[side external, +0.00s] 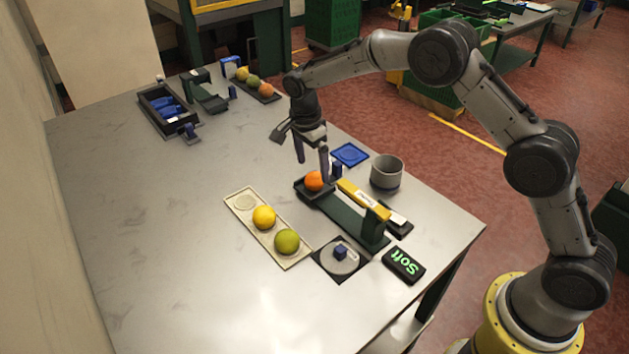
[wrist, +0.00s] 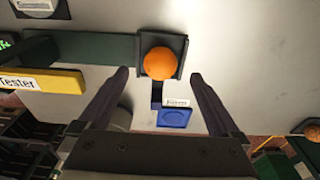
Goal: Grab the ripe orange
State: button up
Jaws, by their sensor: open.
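A ripe orange (side external: 314,181) sits in the small dark tray at the end of the green tester (side external: 345,217). In the wrist view the orange (wrist: 160,63) lies in its square dark tray (wrist: 177,42), ahead of and between the fingertips. My gripper (side external: 312,158) is open and empty, pointing down just above the orange; its two fingers show in the wrist view (wrist: 158,76) on either side, apart from the fruit. A yellow fruit (side external: 264,217) and a green fruit (side external: 287,241) rest on a beige tray (side external: 240,209) to the left, with one empty hollow at its far end.
A yellow labelled bar (side external: 362,199) runs along the tester. A blue square dish (side external: 350,154) and a grey cup (side external: 387,172) stand behind it. A black "Soft" display (side external: 403,265) is at front right. The left of the table (side external: 135,255) is clear.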

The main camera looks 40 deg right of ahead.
aim_at(314, 174)
jog(key=shift+d+f, duration=0.15)
jog(key=shift+f, duration=0.75)
jog(key=shift+d+f, duration=0.1)
jog(key=shift+f, duration=0.75)
jog(key=c, duration=1.5)
jog(key=shift+w+r, duration=0.1)
jog(key=shift+r, duration=0.05)
